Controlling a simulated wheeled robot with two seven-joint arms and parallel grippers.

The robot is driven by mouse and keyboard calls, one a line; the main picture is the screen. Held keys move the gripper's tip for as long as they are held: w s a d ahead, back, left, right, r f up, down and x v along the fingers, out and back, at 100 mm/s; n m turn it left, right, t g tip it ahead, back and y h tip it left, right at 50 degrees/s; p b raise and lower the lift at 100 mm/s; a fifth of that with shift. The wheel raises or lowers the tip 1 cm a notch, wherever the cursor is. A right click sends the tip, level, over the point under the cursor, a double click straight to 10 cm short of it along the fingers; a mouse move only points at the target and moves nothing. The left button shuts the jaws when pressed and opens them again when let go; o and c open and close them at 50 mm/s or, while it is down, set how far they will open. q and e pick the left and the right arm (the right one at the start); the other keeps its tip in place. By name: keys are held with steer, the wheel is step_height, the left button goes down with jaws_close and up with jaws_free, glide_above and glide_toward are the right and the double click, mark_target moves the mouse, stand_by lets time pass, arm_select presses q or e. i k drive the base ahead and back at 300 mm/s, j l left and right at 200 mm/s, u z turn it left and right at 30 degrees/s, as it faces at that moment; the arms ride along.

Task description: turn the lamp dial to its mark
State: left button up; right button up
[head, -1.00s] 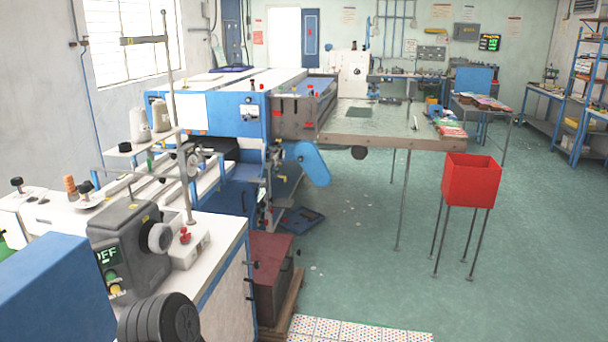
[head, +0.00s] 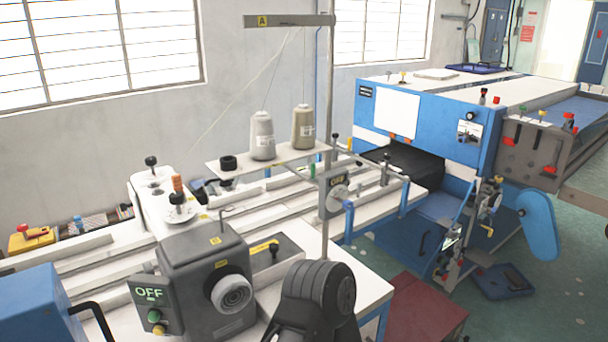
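A grey machine housing (head: 200,265) stands on the white bench at the lower middle. A pale ribbed round knob (head: 232,293) is on its front face, with a dark label above it. A small panel (head: 150,302) to its left reads OFF and carries a green and a yellow button. Neither of my grippers can be made out in this view.
A dark ribbed round part (head: 318,290) stands close at the bottom, right of the pale knob; I cannot tell whether it is mine. A blue box (head: 35,305) is at lower left. Two thread cones (head: 262,135) stand behind. Open floor (head: 570,290) lies at right.

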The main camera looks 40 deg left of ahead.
mark_target(218, 192)
steer(key=i, duration=0.75)
steer(key=z, duration=1.25)
steer(key=j+z, duration=0.2)
steer(key=z, duration=1.05)
steer(key=j+z, duration=0.1)
steer(key=z, duration=1.15)
steer(key=j+z, duration=0.1)
steer(key=z, duration=1.15)
steer(key=k+z, duration=0.1)
steer(key=z, duration=1.15)
steer(key=l+z, duration=0.1)
steer(key=z, duration=1.15)
steer(key=l+z, duration=0.1)
steer(key=z, duration=1.15)
steer(key=l+z, duration=0.1)
steer(key=z, duration=1.15)
